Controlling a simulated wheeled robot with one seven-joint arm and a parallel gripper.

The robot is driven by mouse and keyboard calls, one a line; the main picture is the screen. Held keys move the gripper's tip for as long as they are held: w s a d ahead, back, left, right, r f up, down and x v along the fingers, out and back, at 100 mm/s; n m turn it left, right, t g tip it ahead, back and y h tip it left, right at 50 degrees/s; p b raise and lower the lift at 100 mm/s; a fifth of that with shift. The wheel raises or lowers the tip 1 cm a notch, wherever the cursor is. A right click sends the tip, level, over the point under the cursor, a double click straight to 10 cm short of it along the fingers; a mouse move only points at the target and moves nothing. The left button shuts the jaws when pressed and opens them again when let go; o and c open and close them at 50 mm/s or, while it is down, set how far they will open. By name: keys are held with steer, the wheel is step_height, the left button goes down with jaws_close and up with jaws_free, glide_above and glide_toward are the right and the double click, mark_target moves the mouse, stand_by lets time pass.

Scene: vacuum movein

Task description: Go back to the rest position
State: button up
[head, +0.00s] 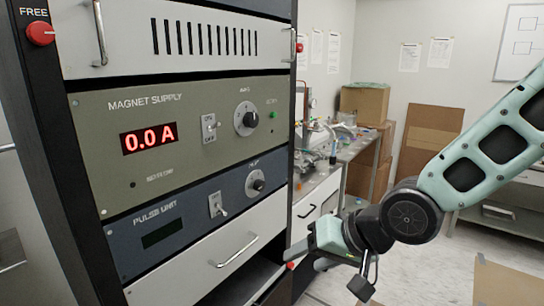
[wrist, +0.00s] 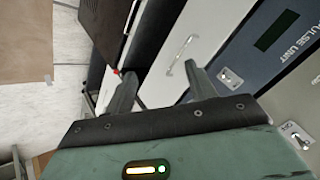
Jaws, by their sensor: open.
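My gripper (head: 303,259) is at the low centre of the head view, in front of the rack's lower right edge. In the wrist view my gripper (wrist: 158,72) shows two spread fingers with nothing between them. Beyond the fingers is a pale drawer front with a handle (wrist: 182,54); the same handle (head: 237,252) shows in the head view. The fingers appear apart from it, though the exact gap is hard to tell. My arm comes in from the right, bent at the elbow joint.
The rack holds a magnet supply (head: 185,140) reading 0.0 A and a pulse unit (head: 185,212) with a dark display. A cluttered bench (head: 327,185) and cardboard boxes (head: 362,104) stand behind. Flat cardboard (head: 507,281) lies on the floor at right. Some pale floor is clear.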

steer(key=s+d+f+n+g+h+b, duration=0.2)
steer(key=s+d+n+h, duration=0.1)
steer(key=s, duration=0.6)
steer(key=s+d+f+n+g+h+b, duration=0.2)
steer(key=s+d+n+h, duration=0.1)
steer(key=s, duration=0.7)
steer(key=shift+d+n+g, duration=0.3)
steer(key=shift+n+g, duration=0.1)
steer(key=shift+n, duration=0.1)
steer(key=shift+f, duration=0.1)
steer(key=shift+c, duration=0.4)
